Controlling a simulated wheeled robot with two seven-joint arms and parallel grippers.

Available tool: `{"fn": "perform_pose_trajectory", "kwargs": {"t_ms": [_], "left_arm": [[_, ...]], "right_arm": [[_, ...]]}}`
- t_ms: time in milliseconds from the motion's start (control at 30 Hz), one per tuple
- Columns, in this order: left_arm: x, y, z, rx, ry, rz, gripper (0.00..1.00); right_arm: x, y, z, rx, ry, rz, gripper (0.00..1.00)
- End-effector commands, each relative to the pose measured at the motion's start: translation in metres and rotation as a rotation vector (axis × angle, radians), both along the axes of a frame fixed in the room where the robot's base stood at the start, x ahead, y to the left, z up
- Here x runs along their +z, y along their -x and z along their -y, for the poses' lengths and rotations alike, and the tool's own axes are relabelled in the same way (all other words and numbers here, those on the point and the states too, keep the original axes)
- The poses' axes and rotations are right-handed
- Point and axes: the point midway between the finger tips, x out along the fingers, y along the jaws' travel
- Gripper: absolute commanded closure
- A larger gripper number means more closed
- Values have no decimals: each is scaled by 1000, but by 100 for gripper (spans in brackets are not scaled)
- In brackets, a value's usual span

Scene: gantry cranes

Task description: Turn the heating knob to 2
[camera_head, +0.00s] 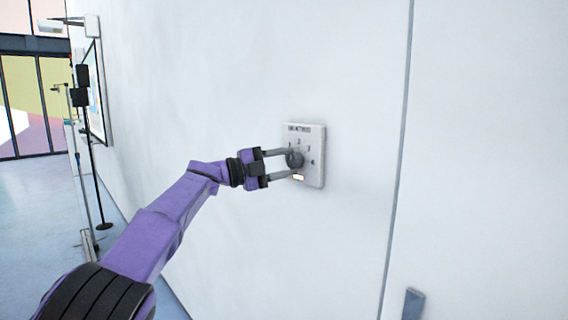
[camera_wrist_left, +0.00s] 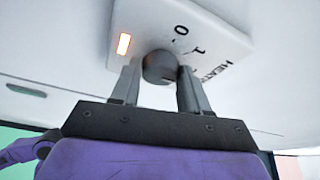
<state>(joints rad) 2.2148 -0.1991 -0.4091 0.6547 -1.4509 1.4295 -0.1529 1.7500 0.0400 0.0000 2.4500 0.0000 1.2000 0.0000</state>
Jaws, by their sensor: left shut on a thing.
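The heating panel (camera_head: 316,172) is a pale plate with numbers on the white wall, in the middle of the head view. Its dark round knob (camera_head: 295,159) sits between the two fingers of my left gripper (camera_head: 293,161), which is shut on it. In the left wrist view the knob (camera_wrist_left: 159,67) shows between the fingertips of my left gripper (camera_wrist_left: 158,82). The panel (camera_wrist_left: 205,22) there shows 0, 1, part of the heading and a lit orange light (camera_wrist_left: 124,44). The knob's pointer is too small to read. My right gripper is not in view.
The white wall (camera_head: 220,80) is flat and bare around the panel, with a vertical seam (camera_head: 400,150) to its right. Dark stands (camera_head: 90,150) and a framed board (camera_head: 96,90) are at the far left. A grey handle-like piece (camera_head: 413,303) shows at the bottom right.

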Motion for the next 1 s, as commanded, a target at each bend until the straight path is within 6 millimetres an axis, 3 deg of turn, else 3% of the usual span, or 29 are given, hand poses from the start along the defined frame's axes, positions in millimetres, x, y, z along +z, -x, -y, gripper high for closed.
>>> {"fn": "perform_pose_trajectory", "kwargs": {"t_ms": [67,100,133,167,467,733,900,1000], "left_arm": [[-2,0,0,0,-2,-2,85],[-2,0,0,0,-2,-2,42],[-1,0,0,0,-2,-2,32],[-1,0,0,1,-1,-1,29],[-2,1,-3,1,0,0,29],[-14,24,-52,4,1,0,29],[-14,38,-83,3,1,-1,29],[-13,43,-92,1,-1,-1,29]], "right_arm": [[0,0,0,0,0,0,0],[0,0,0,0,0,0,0],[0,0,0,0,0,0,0],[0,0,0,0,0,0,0],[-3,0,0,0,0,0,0],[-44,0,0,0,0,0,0],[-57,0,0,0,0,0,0],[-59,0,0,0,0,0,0]]}}
